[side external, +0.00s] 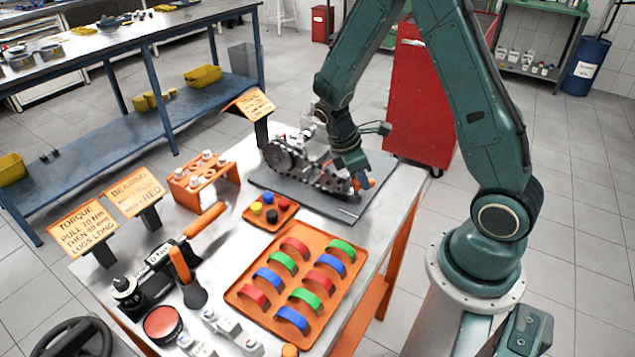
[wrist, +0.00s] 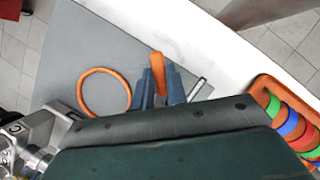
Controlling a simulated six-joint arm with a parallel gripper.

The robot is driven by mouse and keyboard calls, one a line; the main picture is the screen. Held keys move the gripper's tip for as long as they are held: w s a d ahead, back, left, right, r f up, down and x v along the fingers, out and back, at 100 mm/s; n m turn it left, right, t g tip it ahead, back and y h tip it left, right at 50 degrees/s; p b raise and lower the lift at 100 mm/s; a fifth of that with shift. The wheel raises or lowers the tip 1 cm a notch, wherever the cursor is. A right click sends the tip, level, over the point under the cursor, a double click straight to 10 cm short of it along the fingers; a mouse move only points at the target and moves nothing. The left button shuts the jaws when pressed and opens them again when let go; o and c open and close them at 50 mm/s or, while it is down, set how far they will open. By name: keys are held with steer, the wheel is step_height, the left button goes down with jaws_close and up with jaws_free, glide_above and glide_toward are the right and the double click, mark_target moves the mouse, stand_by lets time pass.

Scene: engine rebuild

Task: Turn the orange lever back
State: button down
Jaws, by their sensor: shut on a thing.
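My gripper (side external: 357,181) points down at the right end of the engine (side external: 310,175), over the grey mat. In the wrist view my gripper (wrist: 162,88) is shut on the orange lever (wrist: 157,62), whose end sticks out between the two blue-grey fingers. An orange patch, probably the lever (side external: 370,184), shows beside the fingers in the side view. The lever's lower part and pivot are hidden by the gripper. Part of the engine (wrist: 38,135) shows at the lower left of the wrist view.
An orange ring (wrist: 104,92) lies left of my fingers, and a thin metal piece (wrist: 198,88) lies on their right. An orange tray (side external: 245,294) of coloured bearing shells stands in front of the grey mat (side external: 335,207). A small orange tray (side external: 254,216) holds coloured caps.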

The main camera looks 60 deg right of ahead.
steer(key=n, duration=0.2)
steer(key=n+t, duration=0.1)
steer(key=n, duration=0.1)
steer(key=n+t+h, duration=0.1)
steer(key=shift+w+d+n, duration=0.1)
steer(key=shift+w+n, duration=0.15)
steer(key=shift+n, duration=0.15)
steer(key=c, duration=1.4)
jaws_free()
steer(key=shift+r, duration=0.15)
steer(key=v, duration=1.3)
steer(key=shift+a+r, duration=0.25)
